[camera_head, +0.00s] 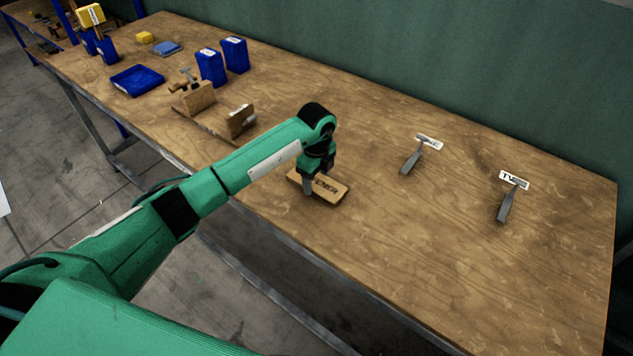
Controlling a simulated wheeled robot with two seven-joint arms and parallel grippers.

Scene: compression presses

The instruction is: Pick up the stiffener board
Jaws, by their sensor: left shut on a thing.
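The stiffener board (331,189) is a small light-brown rectangular block with dark lettering on its top, of which the end "ENER" can be read. It is near the front edge of the wooden table. My left gripper (312,186) points down over the board's left part and is shut on it, with a finger showing on the near side. The gripper hides part of the board and its lettering. I cannot tell whether the board touches the table or is slightly above it. My right gripper is not in view.
Two grey tools with white labels (409,163) (507,205) lie to the right on the wooden table (430,260). The table's right part is mostly clear.

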